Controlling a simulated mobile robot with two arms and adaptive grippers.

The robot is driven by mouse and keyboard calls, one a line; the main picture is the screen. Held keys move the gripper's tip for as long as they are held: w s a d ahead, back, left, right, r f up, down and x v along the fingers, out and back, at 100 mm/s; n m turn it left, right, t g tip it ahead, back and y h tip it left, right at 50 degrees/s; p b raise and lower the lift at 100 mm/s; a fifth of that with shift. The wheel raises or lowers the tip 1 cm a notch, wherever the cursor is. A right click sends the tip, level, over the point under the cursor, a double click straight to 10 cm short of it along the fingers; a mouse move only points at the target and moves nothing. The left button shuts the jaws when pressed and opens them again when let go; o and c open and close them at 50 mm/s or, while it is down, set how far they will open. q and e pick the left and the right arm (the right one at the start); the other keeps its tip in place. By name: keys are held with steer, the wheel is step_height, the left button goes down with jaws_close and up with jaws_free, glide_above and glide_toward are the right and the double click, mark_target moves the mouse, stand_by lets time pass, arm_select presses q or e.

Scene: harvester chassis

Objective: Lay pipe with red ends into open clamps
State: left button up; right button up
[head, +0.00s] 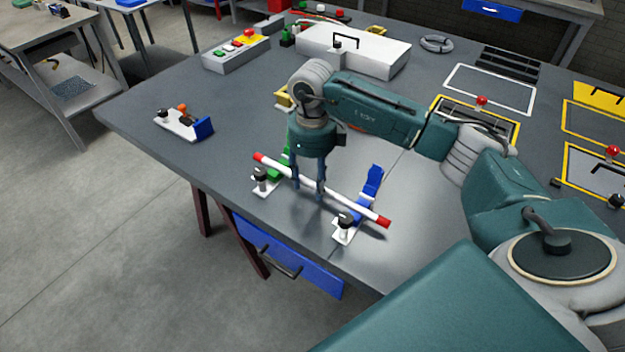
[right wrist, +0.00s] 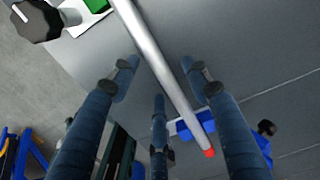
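The white pipe with red ends (head: 345,202) lies across two clamps near the table's front edge; I cannot tell if it is fully seated. The clamp with the green arm (head: 265,182) is under its left part, the clamp with the blue arm (head: 367,190) under its right part; both arms stand raised. My right gripper (head: 308,188) points down over the pipe's middle. In the right wrist view the pipe (right wrist: 158,55) runs between the spread fingers of the right gripper (right wrist: 158,75), with gaps beside it. My left gripper is out of view.
Another fixture with a blue end (head: 203,130) stands at the table's left. A button box (head: 236,55) and a large white box (head: 355,55) stand at the back. Yellow-framed panels (head: 590,120) lie at the right. The table between the left fixture and the clamps is clear.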

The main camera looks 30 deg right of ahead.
step_height(320, 180, up, 12)
stand_by(0.6)
stand_by(0.9)
